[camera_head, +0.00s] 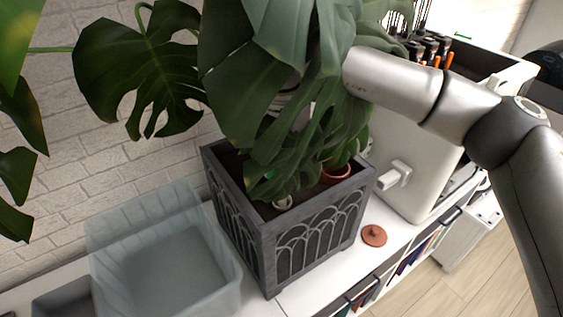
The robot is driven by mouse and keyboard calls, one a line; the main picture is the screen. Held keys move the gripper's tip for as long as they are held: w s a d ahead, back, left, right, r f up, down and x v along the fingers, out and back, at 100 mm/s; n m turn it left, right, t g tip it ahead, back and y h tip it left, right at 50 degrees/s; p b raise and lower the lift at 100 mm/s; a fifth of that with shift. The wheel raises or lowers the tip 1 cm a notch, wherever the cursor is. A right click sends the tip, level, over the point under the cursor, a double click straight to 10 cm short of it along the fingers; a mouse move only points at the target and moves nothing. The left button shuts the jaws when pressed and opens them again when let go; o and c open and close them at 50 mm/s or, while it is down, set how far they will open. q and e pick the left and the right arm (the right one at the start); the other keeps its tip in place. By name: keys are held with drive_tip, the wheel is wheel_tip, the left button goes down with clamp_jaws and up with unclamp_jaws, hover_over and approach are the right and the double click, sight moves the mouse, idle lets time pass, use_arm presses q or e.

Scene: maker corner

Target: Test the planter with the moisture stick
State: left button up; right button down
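The planter (262,240) is a dark grey square box with arched lattice sides, standing on the white shelf top. Soil and large monstera leaves (140,65) fill its top, and the leaves hide much of the inside. My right arm reaches in from the right, and its end goes behind the leaves above the planter. Only small grey parts, possibly of my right gripper, show between the leaves, so its fingers and anything in them are hidden. A small bright green spot shows among the leaves over the soil; I cannot tell what it is. I cannot make out the moisture stick. My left gripper is out of view.
A translucent empty bin (215,255) stands left of the planter, with a grey tray (65,297) beside it. A terracotta disc (374,236) lies right of the planter. A white case (395,130) and a tool rack (430,48) stand behind at right. A small terracotta pot (336,174) sits in the planter.

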drive_tip(key=c, duration=1.3)
unclamp_jaws()
drive_tip(key=o, duration=0.6)
drive_tip(key=shift+r, duration=0.1)
drive_tip(key=shift+r+p, duration=2.6)
drive_tip(key=shift+r, duration=1.85)
